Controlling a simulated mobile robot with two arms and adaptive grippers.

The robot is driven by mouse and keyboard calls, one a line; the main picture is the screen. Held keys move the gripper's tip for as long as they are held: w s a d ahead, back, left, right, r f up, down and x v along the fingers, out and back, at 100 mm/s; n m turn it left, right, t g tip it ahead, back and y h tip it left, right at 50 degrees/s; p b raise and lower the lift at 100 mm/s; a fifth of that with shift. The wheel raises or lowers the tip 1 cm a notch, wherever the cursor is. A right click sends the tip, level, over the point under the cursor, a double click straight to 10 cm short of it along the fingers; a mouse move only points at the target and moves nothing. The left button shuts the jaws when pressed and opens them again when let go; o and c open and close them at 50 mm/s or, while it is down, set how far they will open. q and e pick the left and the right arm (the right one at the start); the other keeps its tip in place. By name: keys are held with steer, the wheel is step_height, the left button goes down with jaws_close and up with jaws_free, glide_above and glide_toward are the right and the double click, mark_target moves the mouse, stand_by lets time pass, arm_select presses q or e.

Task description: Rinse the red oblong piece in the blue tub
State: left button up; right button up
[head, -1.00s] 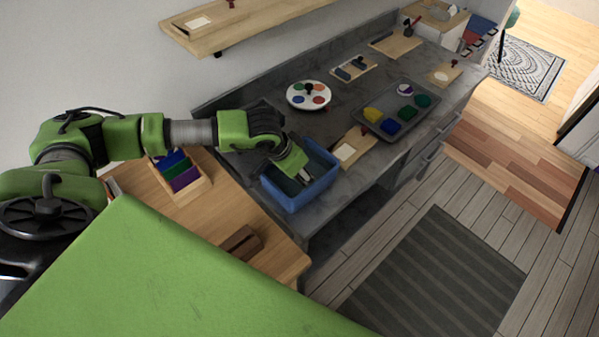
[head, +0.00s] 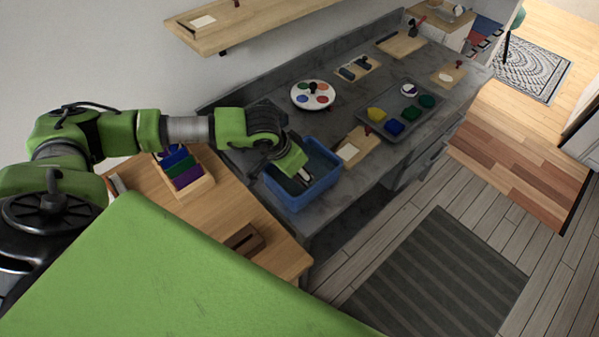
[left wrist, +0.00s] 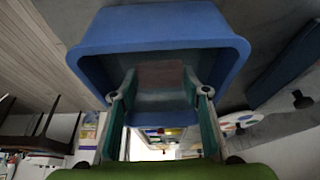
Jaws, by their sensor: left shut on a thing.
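The blue tub (head: 312,201) stands on the grey counter and also fills the upper part of the left wrist view (left wrist: 150,38). My left gripper (head: 304,178) reaches down into the tub. In the left wrist view its two fingers (left wrist: 160,88) are closed on a dull reddish-brown piece (left wrist: 160,72), the red oblong piece, held between the fingertips over the tub's inside. In the head view the piece is hidden by the gripper and tub. Whether it touches water I cannot tell. My right gripper is not in view.
A grey tray (head: 372,123) with coloured pieces and a round white palette (head: 313,106) lie farther along the counter. A wooden board (head: 366,154) with a white card sits right beside the tub. A wooden box (head: 203,183) with coloured dividers stands on the left table.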

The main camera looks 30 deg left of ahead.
arm_select(q)
steer(key=shift+r+p, duration=1.95)
steer(key=shift+r, duration=1.95)
steer(key=shift+r+p, duration=0.65)
steer(key=shift+r, duration=0.7)
